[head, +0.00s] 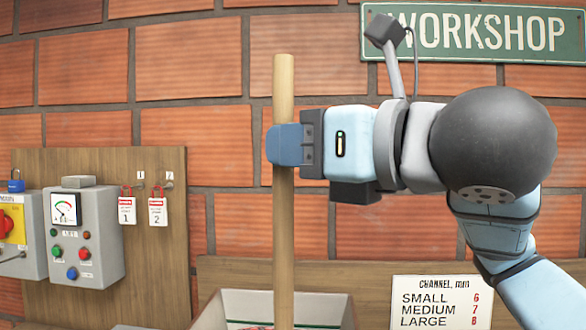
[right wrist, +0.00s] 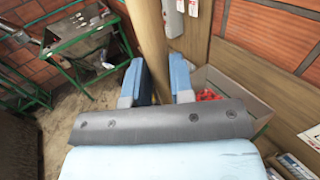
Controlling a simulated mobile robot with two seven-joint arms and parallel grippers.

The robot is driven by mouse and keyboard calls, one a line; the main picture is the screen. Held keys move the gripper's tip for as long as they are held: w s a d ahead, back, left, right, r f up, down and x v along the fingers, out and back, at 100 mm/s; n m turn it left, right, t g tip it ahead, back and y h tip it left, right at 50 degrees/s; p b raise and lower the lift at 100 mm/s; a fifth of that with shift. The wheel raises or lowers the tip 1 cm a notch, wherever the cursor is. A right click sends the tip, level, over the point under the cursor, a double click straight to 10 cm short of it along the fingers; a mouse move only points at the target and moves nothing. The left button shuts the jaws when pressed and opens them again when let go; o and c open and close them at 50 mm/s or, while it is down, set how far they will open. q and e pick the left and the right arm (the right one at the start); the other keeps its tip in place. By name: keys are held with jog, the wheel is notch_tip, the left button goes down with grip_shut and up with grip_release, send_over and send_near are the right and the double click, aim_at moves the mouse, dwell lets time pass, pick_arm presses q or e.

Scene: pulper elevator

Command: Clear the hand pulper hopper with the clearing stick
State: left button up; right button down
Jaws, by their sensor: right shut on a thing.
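The clearing stick (head: 284,225) is a long, pale wooden rod standing upright in the head view. Its lower end runs out of the bottom of the picture. My right gripper (head: 285,145) is shut around its upper part. In the right wrist view the stick (right wrist: 152,45) passes between the two blue fingers (right wrist: 157,82). An open-topped, light-walled container (head: 232,303), perhaps the hopper, shows behind the stick at the bottom of the head view. It also shows in the right wrist view (right wrist: 256,112), with red contents inside. My left gripper is in neither view.
A wooden board (head: 155,230) on the brick wall carries a grey control box (head: 95,255) with a gauge and buttons, and red tags. A channel-size card (head: 440,303) is at lower right. A green-framed metal stand (right wrist: 85,50) is at upper left in the wrist view.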

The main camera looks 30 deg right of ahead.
pick_arm(q)
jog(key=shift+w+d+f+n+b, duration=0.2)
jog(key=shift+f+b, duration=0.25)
jog(key=shift+b, duration=0.3)
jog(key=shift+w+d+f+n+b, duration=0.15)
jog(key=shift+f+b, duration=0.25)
jog(key=shift+b, duration=0.3)
pick_arm(e)
jog(key=s+a, duration=0.3)
jog(key=s, duration=0.4)
jog(key=shift+s+a, duration=0.3)
jog(key=shift+a, duration=0.05)
pick_arm(q)
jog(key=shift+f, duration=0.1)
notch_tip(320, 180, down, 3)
jog(key=b, duration=0.3)
pick_arm(e)
jog(key=s+a, duration=0.6)
jog(key=s, duration=0.6)
jog(key=shift+s, duration=0.4)
jog(key=shift+a, duration=0.1)
